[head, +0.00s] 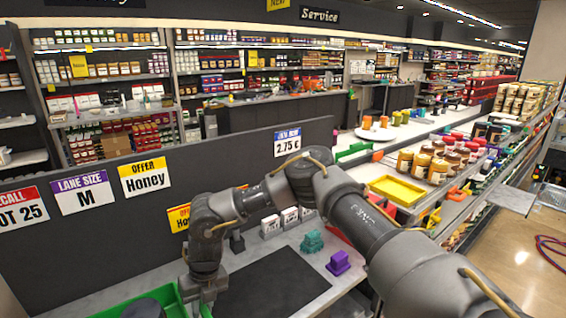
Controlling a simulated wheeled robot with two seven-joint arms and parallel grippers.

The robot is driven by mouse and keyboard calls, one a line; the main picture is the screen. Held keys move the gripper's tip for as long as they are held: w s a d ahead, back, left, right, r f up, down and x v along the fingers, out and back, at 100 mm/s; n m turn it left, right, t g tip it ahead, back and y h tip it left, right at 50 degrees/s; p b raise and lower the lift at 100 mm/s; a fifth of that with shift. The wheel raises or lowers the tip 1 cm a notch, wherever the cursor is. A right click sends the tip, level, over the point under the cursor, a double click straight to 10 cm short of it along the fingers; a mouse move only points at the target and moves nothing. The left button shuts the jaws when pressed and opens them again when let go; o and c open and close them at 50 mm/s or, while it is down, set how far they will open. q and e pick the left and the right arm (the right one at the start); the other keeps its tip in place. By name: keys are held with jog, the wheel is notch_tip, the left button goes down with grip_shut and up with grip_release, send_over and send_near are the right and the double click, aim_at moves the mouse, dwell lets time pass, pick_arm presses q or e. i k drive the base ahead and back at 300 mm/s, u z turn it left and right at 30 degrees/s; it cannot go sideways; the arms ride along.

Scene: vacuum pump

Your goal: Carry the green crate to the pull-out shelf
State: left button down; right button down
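The green crate (112,312) shows only in part at the bottom left edge of the head view, its rest cut off by the frame. A dark rounded thing covers part of it, and I cannot tell what that is. My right arm comes in from the lower right and bends across to the left. My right gripper (200,292) points down at the crate's right side, and I cannot tell whether its fingers are closed on the rim. My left gripper is not in view. A flat grey panel (510,198) juts from the right-hand shelving; it may be the pull-out shelf.
A teal piece (312,241) and a purple piece (338,263) stand on the counter beside a dark mat (272,284). A dark partition (90,235) with signs rises behind. A yellow tray (396,190) and jars (437,170) stand at right. Floor (510,255) shows at far right.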

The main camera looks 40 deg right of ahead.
aim_at(511, 197)
jog(key=k, duration=0.35)
jog(key=z, duration=3.35)
jog(key=i, duration=2.15)
jog(key=u, duration=0.05)
